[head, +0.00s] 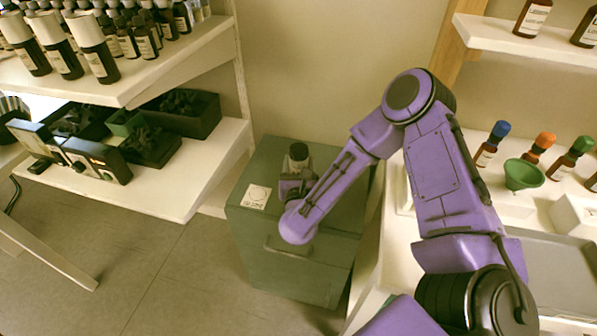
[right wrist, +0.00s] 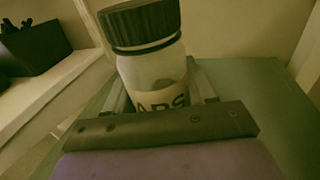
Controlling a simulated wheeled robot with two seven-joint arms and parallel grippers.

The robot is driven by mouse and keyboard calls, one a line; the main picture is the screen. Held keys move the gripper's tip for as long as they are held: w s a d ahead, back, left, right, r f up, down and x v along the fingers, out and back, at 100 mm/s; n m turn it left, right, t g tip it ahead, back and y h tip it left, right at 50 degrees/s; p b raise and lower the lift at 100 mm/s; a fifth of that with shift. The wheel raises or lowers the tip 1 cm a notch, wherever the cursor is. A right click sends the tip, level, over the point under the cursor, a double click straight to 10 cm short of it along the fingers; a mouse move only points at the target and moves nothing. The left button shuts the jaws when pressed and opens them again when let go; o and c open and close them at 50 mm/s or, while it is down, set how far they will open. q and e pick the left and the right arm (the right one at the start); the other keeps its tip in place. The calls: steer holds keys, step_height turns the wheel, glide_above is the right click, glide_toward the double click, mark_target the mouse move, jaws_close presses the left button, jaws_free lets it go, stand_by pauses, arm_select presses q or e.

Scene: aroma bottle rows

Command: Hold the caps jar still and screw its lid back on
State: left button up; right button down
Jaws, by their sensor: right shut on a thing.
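The caps jar (right wrist: 152,72) is a clear jar with a pale label reading "APS" in part. Its black ribbed lid (right wrist: 140,24) sits on top of the jar; I cannot tell how tightly. In the head view the lid (head: 299,151) shows above the green cabinet top, with most of the jar hidden behind my right wrist. My right gripper (right wrist: 162,88) is shut on the jar, one finger on each side, below the lid. The jar looks upright in the head view. My left gripper is not in view.
The green cabinet (head: 300,270) has a white card (head: 256,196) left of my gripper. Shelves with bottles (head: 97,50) and dark trays (head: 185,112) stand left. On the right, a white counter holds bottles with coloured tops (head: 493,143) and a green funnel (head: 524,174).

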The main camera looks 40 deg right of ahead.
mark_target(298, 172)
step_height(298, 172, down, 3)
steer(key=shift+r, duration=0.1)
steer(key=shift+c, duration=1.8)
jaws_free()
